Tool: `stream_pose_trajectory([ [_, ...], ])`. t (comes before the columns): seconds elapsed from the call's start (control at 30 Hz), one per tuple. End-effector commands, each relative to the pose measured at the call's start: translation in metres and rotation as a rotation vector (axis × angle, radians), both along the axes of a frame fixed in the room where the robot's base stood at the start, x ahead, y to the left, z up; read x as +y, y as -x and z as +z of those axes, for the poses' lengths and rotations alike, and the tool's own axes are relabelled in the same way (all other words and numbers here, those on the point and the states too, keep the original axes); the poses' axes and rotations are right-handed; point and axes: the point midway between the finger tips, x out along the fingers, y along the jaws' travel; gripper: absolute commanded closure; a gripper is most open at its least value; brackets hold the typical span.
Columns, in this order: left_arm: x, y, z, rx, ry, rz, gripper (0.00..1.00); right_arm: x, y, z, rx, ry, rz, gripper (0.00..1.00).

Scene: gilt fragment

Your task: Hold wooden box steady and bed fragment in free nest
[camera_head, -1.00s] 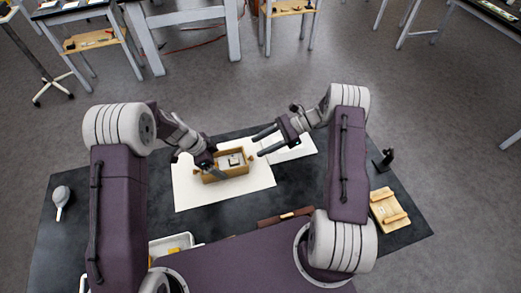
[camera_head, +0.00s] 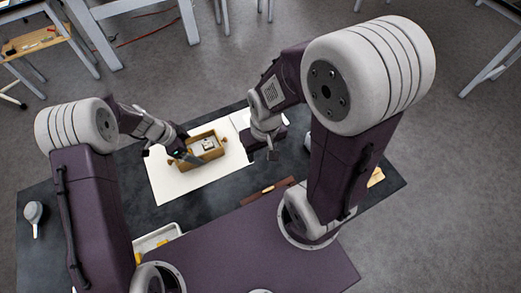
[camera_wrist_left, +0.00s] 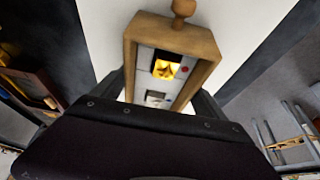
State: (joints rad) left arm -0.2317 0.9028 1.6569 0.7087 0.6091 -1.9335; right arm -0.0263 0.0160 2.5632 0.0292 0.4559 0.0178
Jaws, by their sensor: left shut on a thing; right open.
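The wooden box (camera_head: 218,152) stands on a white sheet (camera_head: 173,190) on the dark table. My left gripper (camera_head: 184,154) is shut on its near left side. In the left wrist view the box (camera_wrist_left: 207,44) has a round knob at its far end, a red dot inside, and two square nests. One nest holds a shiny gold piece (camera_wrist_left: 167,69); the other shows a pale grey shape (camera_wrist_left: 156,98), too small to make out. My right gripper (camera_head: 271,154) is open, raised to the right of the box and pointing down. I see nothing between its fingers.
A white tray (camera_head: 150,246) with something yellow stands at the table's near left. A grey bulb-shaped tool (camera_head: 33,213) lies at the far left.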

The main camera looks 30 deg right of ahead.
Motion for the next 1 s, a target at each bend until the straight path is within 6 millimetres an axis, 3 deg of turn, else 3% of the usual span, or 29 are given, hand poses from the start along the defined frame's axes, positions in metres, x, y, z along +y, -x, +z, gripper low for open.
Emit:
stream_pose_trajectory([
  [0.17,0.0,0.0,0.0,0.0,0.0,0.0,0.63,0.0,0.0,0.0,0.001,-0.001,-0.004,0.52],
  [0.2,0.0,0.0,0.0,0.0,0.0,0.0,0.08,0.0,0.0,0.0,0.002,-0.001,-0.004,0.52],
  [0.23,0.0,0.0,0.0,0.0,0.0,0.0,0.0,0.0,0.0,0.0,0.002,-0.001,-0.004,0.52],
  [0.57,0.003,-0.001,0.008,-0.003,0.001,0.0,0.0,0.0,0.0,0.0,0.002,-0.002,-0.006,0.52],
  [1.0,0.041,-0.001,0.1,-0.004,0.001,0.002,0.0,0.0,0.0,0.0,0.003,-0.002,-0.007,0.52],
])
